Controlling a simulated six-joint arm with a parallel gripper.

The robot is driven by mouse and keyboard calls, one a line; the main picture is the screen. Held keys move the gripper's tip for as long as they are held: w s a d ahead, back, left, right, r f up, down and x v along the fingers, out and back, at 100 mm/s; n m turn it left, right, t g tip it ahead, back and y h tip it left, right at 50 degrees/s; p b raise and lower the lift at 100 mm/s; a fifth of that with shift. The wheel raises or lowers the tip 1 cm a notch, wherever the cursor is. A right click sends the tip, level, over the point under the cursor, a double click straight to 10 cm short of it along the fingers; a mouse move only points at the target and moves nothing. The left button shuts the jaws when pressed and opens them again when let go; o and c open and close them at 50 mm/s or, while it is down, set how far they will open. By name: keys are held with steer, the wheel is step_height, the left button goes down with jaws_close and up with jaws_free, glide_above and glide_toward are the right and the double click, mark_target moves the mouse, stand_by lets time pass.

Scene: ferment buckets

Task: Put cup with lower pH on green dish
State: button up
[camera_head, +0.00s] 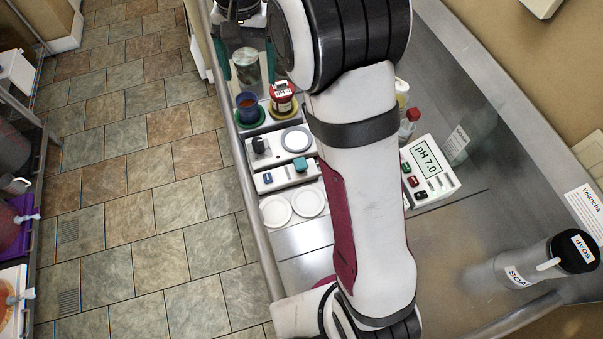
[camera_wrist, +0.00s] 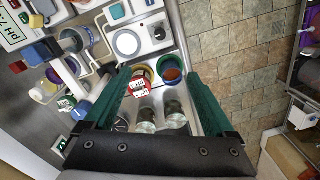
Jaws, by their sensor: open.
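A blue cup (camera_head: 246,102) with brownish contents stands on the green dish (camera_head: 258,122); the cup also shows in the wrist view (camera_wrist: 171,73). A clear glass container (camera_head: 245,58) stands behind it. In the wrist view two clear glass containers, a left one (camera_wrist: 146,118) and a right one (camera_wrist: 175,112), stand between my green fingers. My gripper (camera_wrist: 158,86) is open, with nothing held between its fingers. The pH meter (camera_head: 427,163) displays pH 7.0. I cannot read any cup's pH.
A red labelled container (camera_head: 283,96) stands on a yellow dish (camera_head: 284,115), right beside the blue cup. A white stirrer-like device (camera_head: 280,145), another white device (camera_head: 285,176) and two white round plates (camera_head: 275,210) are nearer.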

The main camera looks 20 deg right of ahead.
steer(key=s+d+r, duration=0.1)
steer(key=s+r, duration=0.2)
steer(key=s, duration=1.3)
steer(key=s+f, duration=0.2)
steer(key=s, duration=0.5)
steer(key=s+f+m+y, duration=0.1)
steer(key=s+f, duration=0.2)
steer(key=s, duration=0.5)
steer(key=shift+f, duration=0.2)
